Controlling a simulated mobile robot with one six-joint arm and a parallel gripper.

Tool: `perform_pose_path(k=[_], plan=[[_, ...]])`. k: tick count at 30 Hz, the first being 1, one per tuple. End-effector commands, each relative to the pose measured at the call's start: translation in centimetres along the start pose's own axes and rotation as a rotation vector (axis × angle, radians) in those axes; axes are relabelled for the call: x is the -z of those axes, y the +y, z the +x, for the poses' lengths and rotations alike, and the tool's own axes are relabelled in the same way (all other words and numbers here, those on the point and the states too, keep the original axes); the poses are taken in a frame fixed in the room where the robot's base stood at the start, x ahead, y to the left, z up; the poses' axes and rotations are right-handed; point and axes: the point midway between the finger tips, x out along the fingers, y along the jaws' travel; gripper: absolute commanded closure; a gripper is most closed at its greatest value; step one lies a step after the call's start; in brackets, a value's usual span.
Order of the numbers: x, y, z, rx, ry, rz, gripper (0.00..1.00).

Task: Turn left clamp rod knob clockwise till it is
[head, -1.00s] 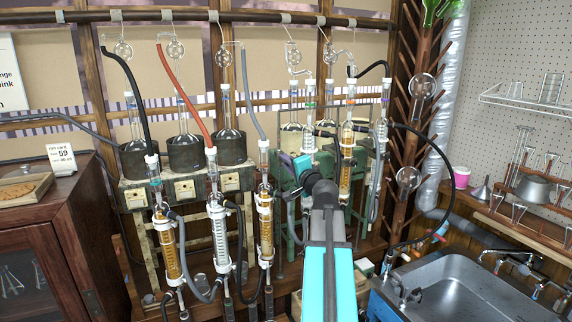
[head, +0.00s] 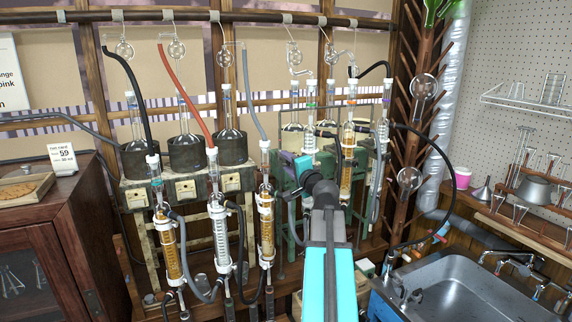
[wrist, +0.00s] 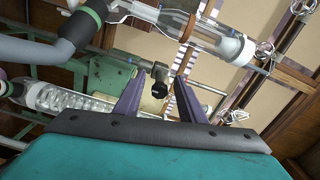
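A small black knob (wrist: 159,89) on a grey metal clamp piece (wrist: 182,64) shows in the wrist view, just beyond and between my fingers. Whether it is the left clamp rod knob I cannot tell for sure. My gripper (wrist: 160,77) has its two purple fingers spread apart, with a visible gap on each side of the knob. In the head view my gripper (head: 288,158) is at the green rig stand, left of the rear condensers. The knob cannot be made out there, being hidden or too small.
In the wrist view, a clear glass tube (wrist: 175,22) crosses above the fingers and a coiled condenser (wrist: 70,101) lies left. In the head view, amber-filled condensers (head: 266,225) with hoses stand left of my arm. A sink (head: 455,290) is at right.

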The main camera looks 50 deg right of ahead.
Motion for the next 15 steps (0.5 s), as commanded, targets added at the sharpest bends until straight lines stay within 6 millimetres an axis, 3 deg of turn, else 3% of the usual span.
perform_pose_path(k=[8, 15], plan=[[0.0, 0.2, -1.4, 0.0, 0.002, -0.001, 0.63], [-0.1, 0.2, -4.1, 0.001, 0.002, -0.001, 0.63]])
